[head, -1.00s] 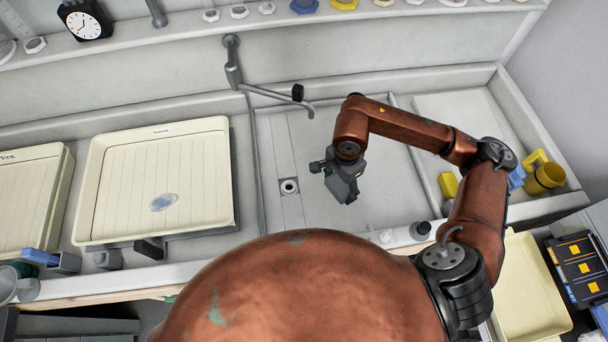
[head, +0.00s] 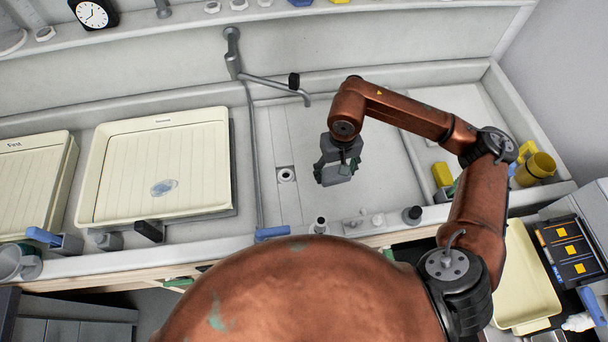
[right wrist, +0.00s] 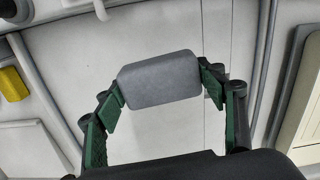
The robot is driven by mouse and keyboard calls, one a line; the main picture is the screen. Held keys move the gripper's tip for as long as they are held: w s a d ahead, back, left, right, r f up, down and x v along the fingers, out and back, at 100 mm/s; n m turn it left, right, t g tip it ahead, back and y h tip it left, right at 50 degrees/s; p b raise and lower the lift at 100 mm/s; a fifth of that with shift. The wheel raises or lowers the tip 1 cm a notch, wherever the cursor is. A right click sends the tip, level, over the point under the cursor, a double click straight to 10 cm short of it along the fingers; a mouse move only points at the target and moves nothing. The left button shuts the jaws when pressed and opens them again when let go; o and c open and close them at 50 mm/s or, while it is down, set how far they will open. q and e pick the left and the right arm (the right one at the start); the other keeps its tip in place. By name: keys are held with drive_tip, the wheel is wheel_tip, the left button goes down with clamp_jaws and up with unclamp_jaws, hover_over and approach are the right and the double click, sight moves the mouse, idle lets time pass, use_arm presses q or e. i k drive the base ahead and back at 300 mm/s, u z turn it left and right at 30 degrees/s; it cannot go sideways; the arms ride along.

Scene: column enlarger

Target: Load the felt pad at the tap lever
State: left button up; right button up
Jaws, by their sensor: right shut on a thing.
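The felt pad, a grey rounded block (right wrist: 160,79), sits between the green fingertips of my right gripper (right wrist: 161,83) in the right wrist view. The fingers are shut on its two ends. A black knob (head: 293,80), which looks like the tap lever, is above the spout, apart from my gripper. My left gripper is not in view.
A cream tray (head: 163,213) lies left of the sink. A grey hose (head: 254,160) runs down the sink's left side. Small bottles and knobs (head: 412,214) line the front ledge. The sink floor around the drain (head: 286,175) is clear.

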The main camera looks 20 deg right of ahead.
sight(260, 234)
drive_tip(key=k, duration=0.25)
drive_tip(key=u, duration=1.15)
drive_tip(key=i, duration=0.65)
drive_tip(key=z, duration=0.75)
